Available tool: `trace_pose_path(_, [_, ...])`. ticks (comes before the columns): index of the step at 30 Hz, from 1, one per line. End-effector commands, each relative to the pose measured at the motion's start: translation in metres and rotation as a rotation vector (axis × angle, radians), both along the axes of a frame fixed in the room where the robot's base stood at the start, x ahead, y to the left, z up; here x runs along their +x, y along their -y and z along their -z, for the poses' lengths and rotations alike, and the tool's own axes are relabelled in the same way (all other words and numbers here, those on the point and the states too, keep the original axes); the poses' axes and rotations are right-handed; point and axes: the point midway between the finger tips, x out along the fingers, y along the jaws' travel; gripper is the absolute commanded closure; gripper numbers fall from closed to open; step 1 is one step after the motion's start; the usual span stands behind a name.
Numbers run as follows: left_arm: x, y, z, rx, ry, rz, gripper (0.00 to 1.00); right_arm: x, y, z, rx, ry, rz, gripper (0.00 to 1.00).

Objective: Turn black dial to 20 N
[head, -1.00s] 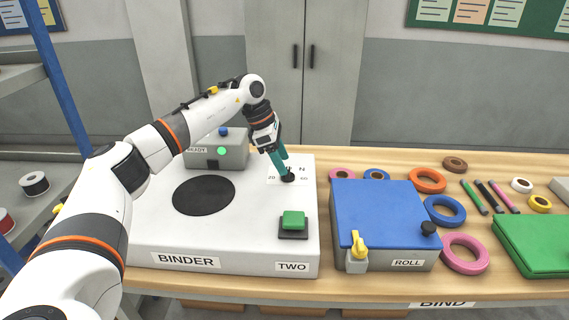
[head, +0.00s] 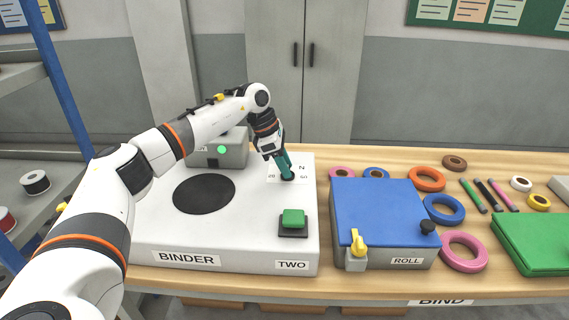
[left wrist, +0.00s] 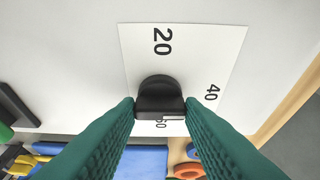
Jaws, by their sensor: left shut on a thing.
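The black dial (head: 288,177) stands on a white label (head: 274,170) at the back right of the white BINDER machine (head: 245,235). My left gripper (head: 286,168) reaches down to it. In the left wrist view, the teal fingers of my left gripper (left wrist: 160,108) are shut on the black dial (left wrist: 158,95), one on each side. The label (left wrist: 205,50) shows 20 at the top, 40 at the right and 60 partly hidden below the dial. I cannot clearly tell which number the dial points to. My right gripper is out of view.
A green button (head: 293,218) sits in front of the dial. A grey box with a green light (head: 221,149) stands behind left. The blue-topped ROLL box (head: 380,210) is to the right, with coloured tape rings (head: 444,210) beyond it.

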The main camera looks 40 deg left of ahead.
Motion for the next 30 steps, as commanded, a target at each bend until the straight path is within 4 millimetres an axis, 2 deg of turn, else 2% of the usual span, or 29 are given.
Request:
trace_pose_path(11, [-0.0016, 0.0010, -0.0009, 0.001, 0.001, -0.176, 0.88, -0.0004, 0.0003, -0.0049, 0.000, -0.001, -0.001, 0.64])
trace_pose_path(30, [-0.0035, 0.0056, -0.0002, 0.000, 0.003, -0.773, 0.88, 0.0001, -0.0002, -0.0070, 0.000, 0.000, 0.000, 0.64])
